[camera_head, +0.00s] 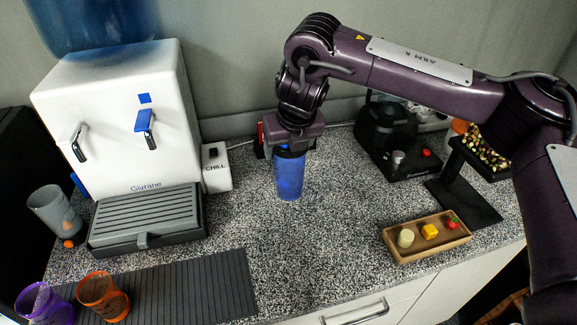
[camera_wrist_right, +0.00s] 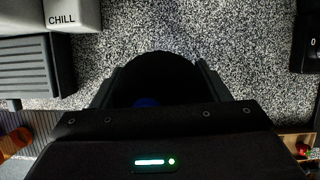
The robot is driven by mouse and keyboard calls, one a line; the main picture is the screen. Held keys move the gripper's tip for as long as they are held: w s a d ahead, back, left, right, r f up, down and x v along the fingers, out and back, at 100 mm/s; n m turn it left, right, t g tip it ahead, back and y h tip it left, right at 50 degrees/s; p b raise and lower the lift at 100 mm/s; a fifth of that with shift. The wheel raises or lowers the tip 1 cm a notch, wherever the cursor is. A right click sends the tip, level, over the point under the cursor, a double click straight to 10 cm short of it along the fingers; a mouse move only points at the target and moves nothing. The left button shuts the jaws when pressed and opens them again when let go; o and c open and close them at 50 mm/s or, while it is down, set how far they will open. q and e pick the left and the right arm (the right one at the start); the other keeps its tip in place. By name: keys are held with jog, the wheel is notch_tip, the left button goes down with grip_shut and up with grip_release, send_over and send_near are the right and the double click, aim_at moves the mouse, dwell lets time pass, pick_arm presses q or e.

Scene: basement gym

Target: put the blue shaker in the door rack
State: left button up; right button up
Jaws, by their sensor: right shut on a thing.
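The blue shaker (camera_head: 289,178) is upright near the back middle of the speckled counter. My right gripper (camera_head: 290,146) points down from above and is shut on its dark upper part. In the right wrist view the shaker's round black top (camera_wrist_right: 160,72) sits between the two fingers, with a small patch of blue showing. I cannot tell whether the shaker's base touches the counter. The door rack is not in view. My left gripper is not in view.
A white water dispenser (camera_head: 120,110) with a grey drip tray (camera_head: 148,218) stands left, beside the CHILL box (camera_head: 216,168). Orange (camera_head: 103,296) and purple (camera_head: 45,304) cups stand front left. A black machine (camera_head: 388,130) and a wooden tray (camera_head: 428,245) are right. The counter's middle front is clear.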

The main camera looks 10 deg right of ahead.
jog(key=shift+f+p, duration=0.45)
jog(key=shift+f, duration=2.25)
jog(key=shift+f, duration=0.15)
jog(key=o, duration=1.6)
